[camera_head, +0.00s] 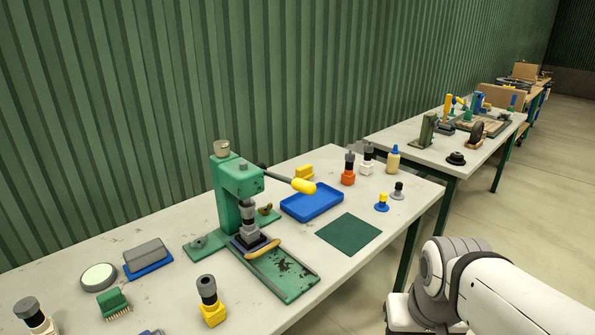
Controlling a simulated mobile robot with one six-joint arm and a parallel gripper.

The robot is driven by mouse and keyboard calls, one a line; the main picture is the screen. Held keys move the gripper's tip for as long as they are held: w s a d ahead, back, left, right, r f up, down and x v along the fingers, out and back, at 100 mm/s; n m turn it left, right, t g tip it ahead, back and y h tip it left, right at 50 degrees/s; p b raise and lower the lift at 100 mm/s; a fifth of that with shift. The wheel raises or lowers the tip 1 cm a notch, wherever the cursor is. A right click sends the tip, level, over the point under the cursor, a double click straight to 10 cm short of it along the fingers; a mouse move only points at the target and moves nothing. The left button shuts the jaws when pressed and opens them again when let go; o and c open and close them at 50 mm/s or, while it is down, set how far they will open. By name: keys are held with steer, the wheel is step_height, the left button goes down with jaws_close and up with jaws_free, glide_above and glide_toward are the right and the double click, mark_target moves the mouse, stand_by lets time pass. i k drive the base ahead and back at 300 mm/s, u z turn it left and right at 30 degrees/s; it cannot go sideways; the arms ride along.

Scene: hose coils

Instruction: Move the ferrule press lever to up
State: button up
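The ferrule press (236,191) is a green upright frame on a green base plate (281,274), standing on the near table. Its lever (282,175) is a dark rod with a yellow grip (303,186). The lever sticks out to the right from the press head, tilted slightly down toward the grip. A dark ram and a block sit below the head. My white arm is at the lower right, apart from the press. My gripper is not in view.
A blue tray (312,202) and a dark green mat (348,233) lie right of the press. An orange-based fitting (348,170) stands behind the tray. A yellow-based fitting (211,301) stands at the front. A second table (400,138) is beyond; floor at right is clear.

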mark_target(306, 187)
steer(key=z, duration=0.05)
steer(key=k, duration=1)
steer(key=u, duration=0.4)
steer(key=i, duration=0.7)
steer(key=u, duration=0.05)
